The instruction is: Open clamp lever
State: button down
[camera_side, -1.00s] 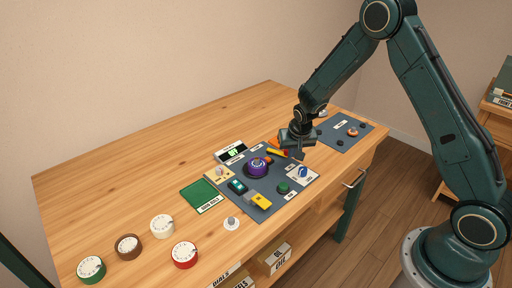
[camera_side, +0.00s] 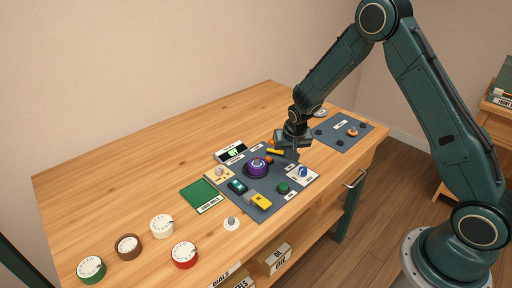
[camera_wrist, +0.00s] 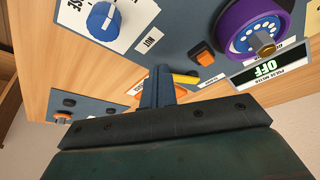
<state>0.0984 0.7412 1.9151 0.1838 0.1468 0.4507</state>
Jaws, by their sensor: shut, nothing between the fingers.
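A yellow lever arm (camera_side: 275,152), which looks like the clamp lever, lies at the back edge of the dark blue panel. In the wrist view the yellow arm (camera_wrist: 185,78) extends right from beside my fingers, with an orange part (camera_wrist: 138,91) partly hidden behind them. My gripper (camera_side: 291,157) is shut and empty, pointing down right beside the lever's right end. In the wrist view its fingers (camera_wrist: 157,80) overlap the lever's near end. I cannot tell whether they touch it.
A purple dial (camera_side: 258,166) sits mid-panel, with a blue knob (camera_side: 303,172) and a green knob (camera_side: 283,187) nearby. A display box (camera_side: 232,152) stands behind. The table's back left is clear.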

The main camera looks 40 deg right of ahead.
jog(key=shift+s+a, duration=0.2)
jog(key=shift+s, duration=0.4)
jog(key=shift+s+a, duration=0.15)
jog(key=shift+s, duration=0.4)
jog(key=shift+s+a+r, duration=0.1)
jog(key=shift+s, duration=0.35)
jog(key=shift+s+a+r, duration=0.1)
jog(key=shift+s, duration=0.3)
jog(key=d+v, duration=0.2)
jog(key=v, duration=0.7)
jog(key=shift+s+a+r, duration=0.3)
jog(key=shift+a, duration=0.15)
jog(key=shift+r, duration=0.1)
jog(key=s+a+r+n+t+y, duration=0.1)
jog(key=s+a+r+n, duration=0.25)
jog(key=s+r, duration=0.85)
jog(key=s+a+r+n, duration=0.1)
jog(key=s+a+r, duration=0.1)
jog(key=s, duration=0.4)
jog(key=s+a+r+n+t+y, duration=0.1)
jog(key=s+a+r+n, duration=0.1)
jog(key=s+r, duration=0.2)
jog(key=s, duration=0.2)
jog(key=shift+s+r+y, duration=0.3)
jog(key=shift+s+r, duration=0.05)
